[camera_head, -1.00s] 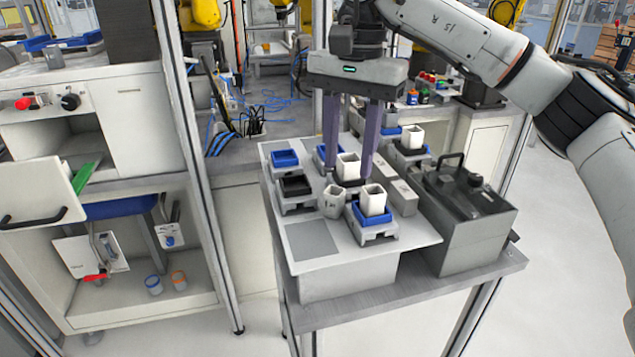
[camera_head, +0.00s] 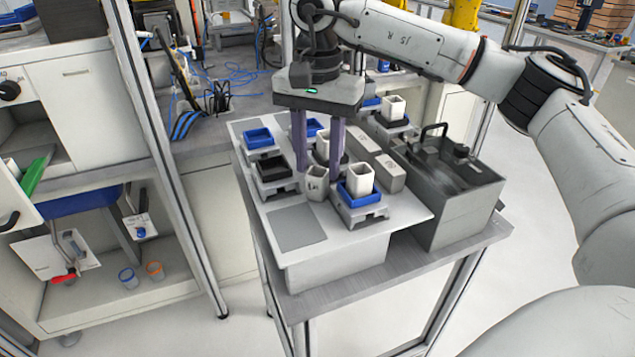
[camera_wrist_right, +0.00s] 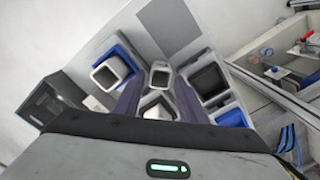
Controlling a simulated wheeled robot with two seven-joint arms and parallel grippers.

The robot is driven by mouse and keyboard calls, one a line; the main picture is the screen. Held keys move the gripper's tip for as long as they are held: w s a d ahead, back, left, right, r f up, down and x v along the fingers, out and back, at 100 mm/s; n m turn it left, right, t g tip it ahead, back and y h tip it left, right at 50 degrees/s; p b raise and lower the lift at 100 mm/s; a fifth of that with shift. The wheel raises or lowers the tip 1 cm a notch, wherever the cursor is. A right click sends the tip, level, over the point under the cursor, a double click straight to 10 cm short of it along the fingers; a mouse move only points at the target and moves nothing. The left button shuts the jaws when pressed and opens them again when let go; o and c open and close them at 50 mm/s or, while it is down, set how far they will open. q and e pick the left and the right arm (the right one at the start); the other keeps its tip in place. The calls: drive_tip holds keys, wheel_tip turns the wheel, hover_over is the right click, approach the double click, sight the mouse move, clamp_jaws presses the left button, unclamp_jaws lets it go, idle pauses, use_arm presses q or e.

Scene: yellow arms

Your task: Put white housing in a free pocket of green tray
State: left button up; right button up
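A white housing (camera_head: 322,145) stands on the fixture plate. My right gripper (camera_head: 319,168) points down with its two purple fingers on either side of this housing; it appears open, with no clear grip. In the right wrist view the housing (camera_wrist_right: 158,111) shows between the fingers. Another white housing (camera_head: 359,178) sits in a blue fixture at the front right, and one (camera_head: 392,107) stands further back. A greyer housing (camera_head: 317,183) stands just in front of the fingers. A green piece (camera_head: 33,177), perhaps the green tray, shows in part at the left. My left gripper is out of view.
A black fixture (camera_head: 272,168) and an empty blue fixture (camera_head: 257,137) stand left of the fingers. A grey toolbox-like case (camera_head: 446,185) stands to the right on the table. A flat grey square (camera_head: 297,228) at the plate's front left is bare. A metal post (camera_head: 170,160) rises at left.

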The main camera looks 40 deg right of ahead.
drive_tip(key=shift+f, duration=0.5)
clamp_jaws()
drive_tip(key=shift+r, duration=0.15)
